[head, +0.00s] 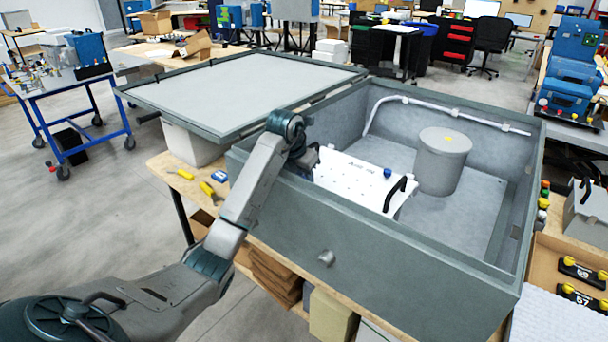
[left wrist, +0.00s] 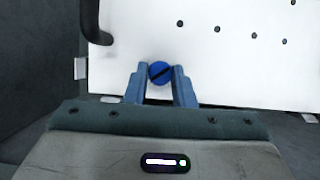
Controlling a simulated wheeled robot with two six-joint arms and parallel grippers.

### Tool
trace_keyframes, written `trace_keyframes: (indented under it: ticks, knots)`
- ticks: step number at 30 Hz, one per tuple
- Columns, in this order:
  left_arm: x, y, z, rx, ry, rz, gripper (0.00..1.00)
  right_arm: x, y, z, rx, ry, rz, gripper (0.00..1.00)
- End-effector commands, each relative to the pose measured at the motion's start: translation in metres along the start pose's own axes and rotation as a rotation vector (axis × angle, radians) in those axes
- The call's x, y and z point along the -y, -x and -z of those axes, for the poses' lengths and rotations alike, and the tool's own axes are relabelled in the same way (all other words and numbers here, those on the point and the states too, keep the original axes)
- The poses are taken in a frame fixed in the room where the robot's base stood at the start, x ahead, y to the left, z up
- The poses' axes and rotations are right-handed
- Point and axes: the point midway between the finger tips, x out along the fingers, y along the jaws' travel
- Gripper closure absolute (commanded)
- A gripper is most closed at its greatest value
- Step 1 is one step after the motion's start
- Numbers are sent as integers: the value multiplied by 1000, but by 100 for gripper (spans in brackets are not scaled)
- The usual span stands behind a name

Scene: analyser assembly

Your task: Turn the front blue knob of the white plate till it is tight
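The white plate (head: 350,178) lies inside the grey open case and has several small dark holes. It fills the upper part of the left wrist view (left wrist: 215,70). The front blue knob (left wrist: 160,72), with a dark diagonal slot, is at its near edge. My left gripper (left wrist: 160,78) has a blue finger on each side of this knob, and the fingertips appear to touch it. In the head view my left gripper (head: 312,160) is at the plate's left end and hides that knob. Another blue knob (head: 387,173) shows on the plate. My right gripper is not in view.
A black handle (head: 396,190) stands up from the plate. The grey case (head: 380,255) has high walls around it, with a grey cylinder (head: 443,160) and a white pipe (head: 420,101) inside. Its lid panel (head: 245,90) lies to the left. Yellow tools (head: 208,189) lie on the bench.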

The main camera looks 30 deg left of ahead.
Motion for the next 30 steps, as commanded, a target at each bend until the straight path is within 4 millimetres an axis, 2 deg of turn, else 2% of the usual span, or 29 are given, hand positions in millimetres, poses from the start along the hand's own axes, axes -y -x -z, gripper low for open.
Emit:
trace_keyframes:
  ticks: [11, 30]
  knots:
    - [-1, 0, 0, 1, -65, 27, 100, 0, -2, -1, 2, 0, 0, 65]
    - [-5, 0, -2, 2, -502, 207, 100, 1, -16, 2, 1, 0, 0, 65]
